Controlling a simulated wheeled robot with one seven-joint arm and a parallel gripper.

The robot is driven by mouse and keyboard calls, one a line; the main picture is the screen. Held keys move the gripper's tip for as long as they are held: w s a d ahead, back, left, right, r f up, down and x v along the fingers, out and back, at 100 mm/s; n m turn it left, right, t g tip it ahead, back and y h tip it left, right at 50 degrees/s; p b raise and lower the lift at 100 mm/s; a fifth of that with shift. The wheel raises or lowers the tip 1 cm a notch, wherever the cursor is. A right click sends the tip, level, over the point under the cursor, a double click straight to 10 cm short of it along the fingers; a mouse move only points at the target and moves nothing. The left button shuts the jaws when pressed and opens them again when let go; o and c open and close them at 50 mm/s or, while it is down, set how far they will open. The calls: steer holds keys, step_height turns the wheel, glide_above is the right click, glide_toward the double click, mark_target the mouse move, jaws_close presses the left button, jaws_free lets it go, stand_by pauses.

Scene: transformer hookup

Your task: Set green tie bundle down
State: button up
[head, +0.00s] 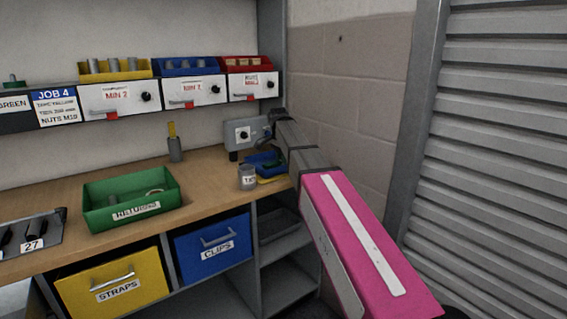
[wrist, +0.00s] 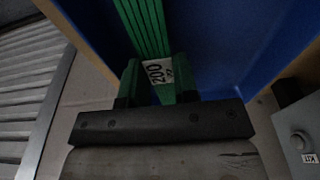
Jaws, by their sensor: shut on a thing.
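The green tie bundle (wrist: 145,25) shows in the wrist view as a strip of long green ties with a white band marked 200. My gripper (wrist: 158,82) is shut on it near that band, with one finger on each side. The bundle reaches away from the fingers over a blue tray (wrist: 225,45). I cannot tell whether it touches the tray floor. In the head view the blue tray (head: 258,160) sits at the bench's right end, partly hidden by my arm. My fingers are hidden there.
A grey box with a knob (head: 245,134) stands behind the tray; it also shows in the wrist view (wrist: 300,140). A grey cup (head: 247,177) stands just left of the tray. A green returns bin (head: 130,203) is further left. The wall is close on the right.

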mark_target(280, 161)
steer(key=shift+f, duration=0.8)
steer(key=o, duration=0.9)
steer(key=shift+f, duration=0.1)
steer(key=r, duration=0.4)
steer(key=a+r, duration=0.1)
steer(key=r, duration=0.3)
steer(key=s+r, duration=0.1)
steer(key=r, duration=0.3)
steer(key=shift+a, duration=0.3)
